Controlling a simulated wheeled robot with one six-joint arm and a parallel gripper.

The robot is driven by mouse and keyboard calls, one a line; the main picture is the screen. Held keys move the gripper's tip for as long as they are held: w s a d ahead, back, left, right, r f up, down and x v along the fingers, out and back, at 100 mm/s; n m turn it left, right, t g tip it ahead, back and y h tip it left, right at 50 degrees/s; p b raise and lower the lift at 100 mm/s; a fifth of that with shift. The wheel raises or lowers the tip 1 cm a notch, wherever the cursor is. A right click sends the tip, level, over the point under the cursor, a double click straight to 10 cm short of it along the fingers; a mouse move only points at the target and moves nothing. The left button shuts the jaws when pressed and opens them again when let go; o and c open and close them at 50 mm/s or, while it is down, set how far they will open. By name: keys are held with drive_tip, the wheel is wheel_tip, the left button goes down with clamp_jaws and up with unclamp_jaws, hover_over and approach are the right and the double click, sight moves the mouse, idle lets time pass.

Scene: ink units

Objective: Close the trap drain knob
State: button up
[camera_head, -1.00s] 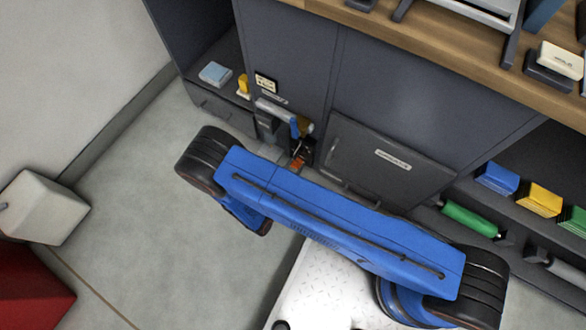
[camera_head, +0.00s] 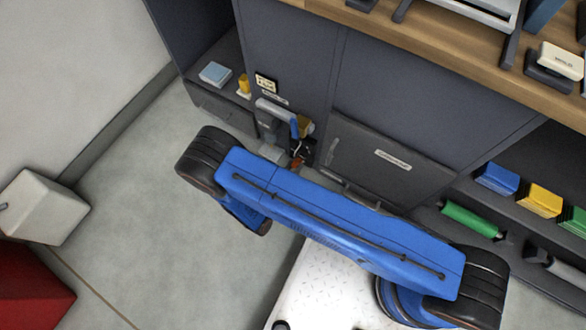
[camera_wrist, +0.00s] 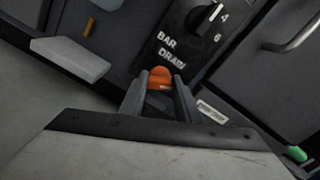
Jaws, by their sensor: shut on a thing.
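The orange drain knob (camera_wrist: 160,75) shows in the wrist view, just below the word DRAIN on a dark panel (camera_wrist: 172,38). My gripper (camera_wrist: 159,85) has a finger on each side of the knob and is shut on it. The fingers hide the knob's lower part. In the head view a small orange patch (camera_head: 296,163) shows at the low unit (camera_head: 270,125) on the cabinet front, just beyond my blue arm. The arm hides much of that spot, and how far the knob is turned cannot be told.
A black dial (camera_wrist: 206,17) marked 4 and 6 sits above the DRAIN label. A pale block (camera_wrist: 70,58) lies left of my gripper. A grey cabinet door (camera_head: 390,170) stands right of the unit. A white box (camera_head: 42,207) stands on the floor at left.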

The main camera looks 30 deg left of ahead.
drive_tip(key=n, duration=0.6)
drive_tip(key=shift+f+n, duration=0.1)
drive_tip(key=shift+n, duration=0.2)
drive_tip(key=n, duration=0.6)
drive_tip(key=shift+a+f, duration=0.1)
idle(0.3)
drive_tip(key=o, duration=1)
drive_tip(key=shift+o, duration=0.2)
drive_tip(key=shift+s, duration=0.15)
drive_tip(key=s+a, duration=0.1)
drive_tip(key=s, duration=1.6)
drive_tip(key=shift+a, duration=0.25)
drive_tip(key=shift+s, duration=0.1)
